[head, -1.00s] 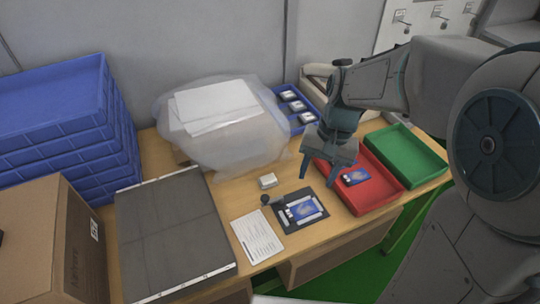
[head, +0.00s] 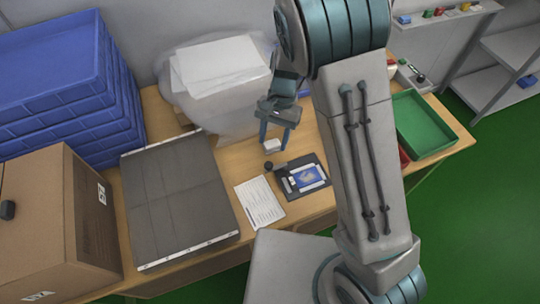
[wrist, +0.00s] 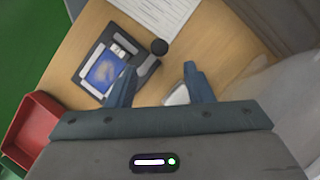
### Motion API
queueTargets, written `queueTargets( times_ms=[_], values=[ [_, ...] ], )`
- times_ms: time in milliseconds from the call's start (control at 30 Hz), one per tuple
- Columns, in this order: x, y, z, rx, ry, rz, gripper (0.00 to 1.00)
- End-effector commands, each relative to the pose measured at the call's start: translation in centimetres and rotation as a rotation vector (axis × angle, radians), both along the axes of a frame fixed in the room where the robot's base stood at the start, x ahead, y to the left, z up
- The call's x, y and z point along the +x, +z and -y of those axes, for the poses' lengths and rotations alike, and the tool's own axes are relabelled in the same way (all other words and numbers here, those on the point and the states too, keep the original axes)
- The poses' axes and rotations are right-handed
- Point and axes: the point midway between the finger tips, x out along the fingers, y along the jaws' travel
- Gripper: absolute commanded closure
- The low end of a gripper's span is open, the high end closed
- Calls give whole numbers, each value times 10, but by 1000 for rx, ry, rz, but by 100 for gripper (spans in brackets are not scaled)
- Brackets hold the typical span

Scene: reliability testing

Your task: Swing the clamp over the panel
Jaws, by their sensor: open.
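The blue panel (head: 307,175) lies in a dark fixture (head: 287,192) on the table, and both show in the wrist view, the panel (wrist: 103,72) inside the fixture (wrist: 92,88). The clamp's round black knob (head: 267,167) is at the fixture's left corner, off the panel; in the wrist view the knob (wrist: 158,46) is just beyond my fingertips. My gripper (head: 274,140) is open, pointing down, behind the knob. A small white box (head: 272,146) shows at the fingers; in the wrist view the box (wrist: 177,96) is partly hidden by one finger. I cannot tell its height gap.
A printed sheet (head: 259,202) lies left of the fixture, and a grey mat (head: 180,205) lies further left. A bagged white stack (head: 215,70) stands behind my gripper. My arm mostly hides the red tray (wrist: 32,125); the green tray (head: 425,125) is at the right.

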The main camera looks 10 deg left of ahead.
Motion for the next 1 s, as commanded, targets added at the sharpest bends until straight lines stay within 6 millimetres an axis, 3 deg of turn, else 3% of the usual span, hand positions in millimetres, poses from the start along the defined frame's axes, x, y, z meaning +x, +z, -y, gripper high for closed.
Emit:
queueTargets(
  times_ms=[100, 333, 767, 800, 933, 1000],
  values=[
    [-11, -24, -1, -4, 0, -4, 53],
    [-23, -57, -4, -1, -3, -2, 53],
    [-27, -69, -5, 0, -4, 1, 53],
    [-27, -69, -5, 0, -4, 1, 56],
    [-27, -69, -5, 0, -4, 1, 92],
    [-27, -68, -5, 0, -4, 1, 98]
  ],
)
